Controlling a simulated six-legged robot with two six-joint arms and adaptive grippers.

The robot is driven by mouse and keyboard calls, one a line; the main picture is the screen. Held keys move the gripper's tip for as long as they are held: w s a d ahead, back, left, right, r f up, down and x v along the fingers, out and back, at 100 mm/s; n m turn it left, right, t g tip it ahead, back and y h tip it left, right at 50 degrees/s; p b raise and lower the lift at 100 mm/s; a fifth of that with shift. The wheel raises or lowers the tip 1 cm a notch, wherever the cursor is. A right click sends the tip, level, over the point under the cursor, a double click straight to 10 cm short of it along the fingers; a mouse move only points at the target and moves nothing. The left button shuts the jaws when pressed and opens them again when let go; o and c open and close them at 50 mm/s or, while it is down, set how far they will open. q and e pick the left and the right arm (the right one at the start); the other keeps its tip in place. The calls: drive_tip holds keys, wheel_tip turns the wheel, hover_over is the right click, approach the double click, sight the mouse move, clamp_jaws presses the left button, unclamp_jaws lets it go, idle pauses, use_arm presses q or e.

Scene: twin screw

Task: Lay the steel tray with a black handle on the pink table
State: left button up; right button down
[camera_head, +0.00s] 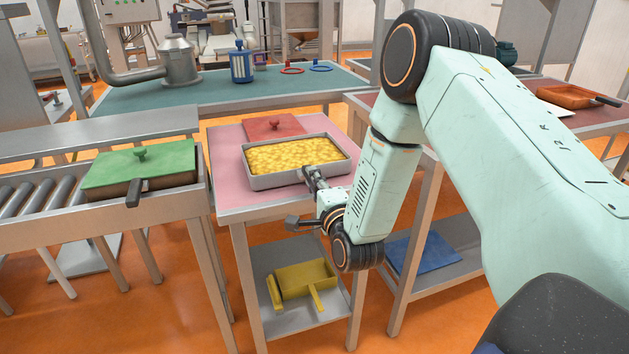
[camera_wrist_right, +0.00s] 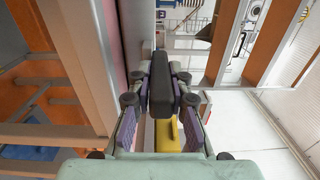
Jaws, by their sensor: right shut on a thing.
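The steel tray (camera_head: 266,182), filled with chunky yellow food, is level over the middle of the pink table (camera_head: 225,190). Its underside is on or very close to the tabletop; I cannot tell whether it touches. Its black handle (camera_wrist_right: 160,83) points toward the table's front edge. My right gripper (camera_head: 316,187) is shut on this handle; the wrist view shows the handle between the fingers (camera_wrist_right: 160,105). My left gripper is in neither view.
A red lid (camera_head: 272,127) lies behind the tray on the pink table. A green-lidded pan (camera_head: 140,170) stands on the roller conveyor at left. A yellow pan (camera_head: 305,279) sits on the shelf below. A teal table (camera_head: 130,95) is behind.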

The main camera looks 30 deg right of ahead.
drive_tip(key=shift+w, duration=0.1)
drive_tip(key=c, duration=1.2)
unclamp_jaws()
drive_tip(key=shift+o, duration=0.2)
drive_tip(key=shift+f, duration=0.2)
drive_tip(key=v, duration=1.2)
drive_tip(key=shift+a+r, duration=0.1)
drive_tip(key=shift+r, duration=0.05)
